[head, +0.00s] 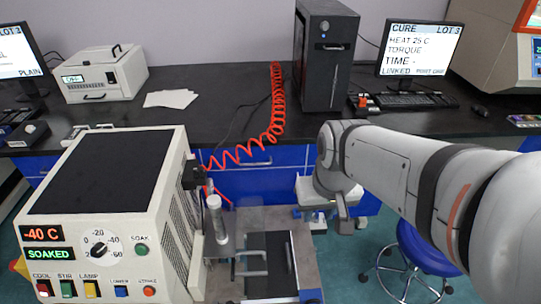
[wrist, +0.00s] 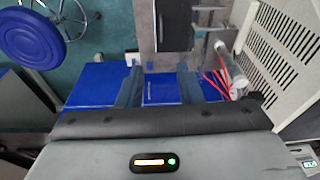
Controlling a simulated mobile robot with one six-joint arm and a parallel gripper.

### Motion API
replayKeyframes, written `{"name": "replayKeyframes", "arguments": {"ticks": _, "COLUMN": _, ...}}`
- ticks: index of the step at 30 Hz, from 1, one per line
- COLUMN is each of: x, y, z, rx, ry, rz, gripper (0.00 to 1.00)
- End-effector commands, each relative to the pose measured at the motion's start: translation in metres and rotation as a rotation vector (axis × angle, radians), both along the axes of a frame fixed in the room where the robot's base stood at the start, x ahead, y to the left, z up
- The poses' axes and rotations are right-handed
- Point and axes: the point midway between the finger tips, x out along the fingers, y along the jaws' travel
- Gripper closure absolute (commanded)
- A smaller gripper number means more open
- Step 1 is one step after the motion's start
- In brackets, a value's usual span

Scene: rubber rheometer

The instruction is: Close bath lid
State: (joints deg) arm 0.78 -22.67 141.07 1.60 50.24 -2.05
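The bath area sits on a low grey stand (head: 222,284) right of the beige control unit. A dark flat panel (head: 262,278) with a bar handle (head: 290,258) lies there, and a pale U-shaped handle (head: 252,273) is beside it. I cannot tell which part is the bath lid or how far it is closed. The dark panel also shows at the top of the wrist view (wrist: 178,30). My gripper (head: 307,218) is right of and behind the panel, apart from it. In the wrist view my gripper (wrist: 158,70) has its two fingers well apart, with nothing between them.
The beige control unit (head: 105,190) reads -40 C and SOAKED. A white-capped post (head: 216,215) stands between it and the panel. A coiled red hose (head: 277,105) runs down from the black bench (head: 225,110). A blue stool (head: 428,250) is at right.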

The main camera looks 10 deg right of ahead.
Motion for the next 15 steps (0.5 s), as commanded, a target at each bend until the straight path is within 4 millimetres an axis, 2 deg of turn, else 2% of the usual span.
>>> {"name": "replayKeyframes", "arguments": {"ticks": 1, "x": 0.011, "y": 0.0, "z": -0.029, "rx": 0.009, "ry": 0.017, "rz": -0.001, "gripper": 0.68}}
{"name": "replayKeyframes", "arguments": {"ticks": 8, "x": 0.064, "y": 0.001, "z": -0.112, "rx": 0.06, "ry": 0.071, "rz": -0.002, "gripper": 0.68}}
{"name": "replayKeyframes", "arguments": {"ticks": 15, "x": 0.116, "y": -0.001, "z": -0.211, "rx": 0.109, "ry": 0.121, "rz": -0.011, "gripper": 0.68}}
